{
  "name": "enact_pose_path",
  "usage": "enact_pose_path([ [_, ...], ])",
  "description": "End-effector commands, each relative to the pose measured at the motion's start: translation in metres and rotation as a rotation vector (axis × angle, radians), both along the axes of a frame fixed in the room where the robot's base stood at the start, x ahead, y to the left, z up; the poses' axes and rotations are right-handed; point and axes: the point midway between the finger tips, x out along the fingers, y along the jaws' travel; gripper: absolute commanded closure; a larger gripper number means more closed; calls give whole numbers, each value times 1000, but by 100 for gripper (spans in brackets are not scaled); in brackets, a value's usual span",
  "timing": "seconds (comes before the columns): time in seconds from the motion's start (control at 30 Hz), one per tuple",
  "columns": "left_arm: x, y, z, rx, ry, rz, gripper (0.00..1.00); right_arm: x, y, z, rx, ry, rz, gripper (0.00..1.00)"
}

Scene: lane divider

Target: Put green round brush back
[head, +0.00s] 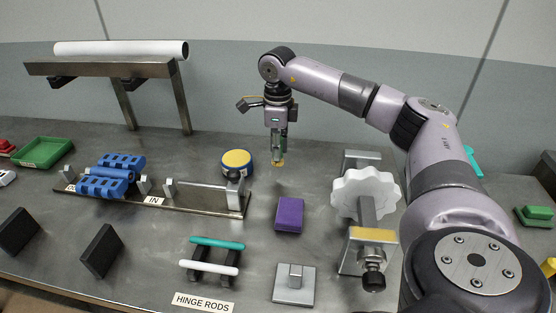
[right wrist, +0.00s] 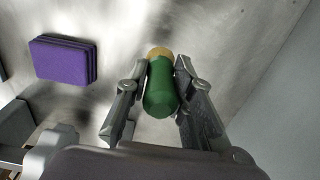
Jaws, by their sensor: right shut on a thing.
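The green round brush (right wrist: 161,92) has a green handle and a tan end, which points away from the right wrist camera. My right gripper (head: 279,146) is shut on it, one finger on each side of the handle. In the head view the brush (head: 278,158) hangs about upright below the gripper, yellowish end down, mostly covered by the fingers. I cannot tell whether that end touches the table. My left gripper is not in view.
A round yellow-topped blue thing (head: 237,162) stands left of the brush. A purple block (head: 289,214) lies nearer the front. A clamp with a white knob (head: 365,193) stands to the right. A metal rail with blue blocks (head: 110,187) lies left. Bare table surrounds the brush.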

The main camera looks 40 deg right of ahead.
Motion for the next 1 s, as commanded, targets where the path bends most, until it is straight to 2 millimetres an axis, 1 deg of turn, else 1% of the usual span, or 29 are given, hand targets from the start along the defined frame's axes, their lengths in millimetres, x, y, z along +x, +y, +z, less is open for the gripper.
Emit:
enact_pose_path([
  [0.07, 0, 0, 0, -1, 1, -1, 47, 0, 0, -5, 0, 0, -1, 100],
  [0.17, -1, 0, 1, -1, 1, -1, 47, -1, -1, -17, 0, 2, -1, 100],
  [0.3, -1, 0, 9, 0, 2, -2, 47, -1, 0, -35, 0, 2, -1, 100],
  [0.4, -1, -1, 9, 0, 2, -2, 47, 0, -1, -43, -1, -1, -1, 100],
  [0.63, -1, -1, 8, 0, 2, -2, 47, 0, 0, -44, 0, -1, 0, 100],
  [0.77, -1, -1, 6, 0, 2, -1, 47, 0, 0, -48, -1, -1, -1, 100],
  [0.8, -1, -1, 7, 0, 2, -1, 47, 0, 0, -47, 0, -1, -1, 76],
  [1.0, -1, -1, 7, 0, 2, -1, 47, 0, 0, -47, -1, -1, -1, 62],
])
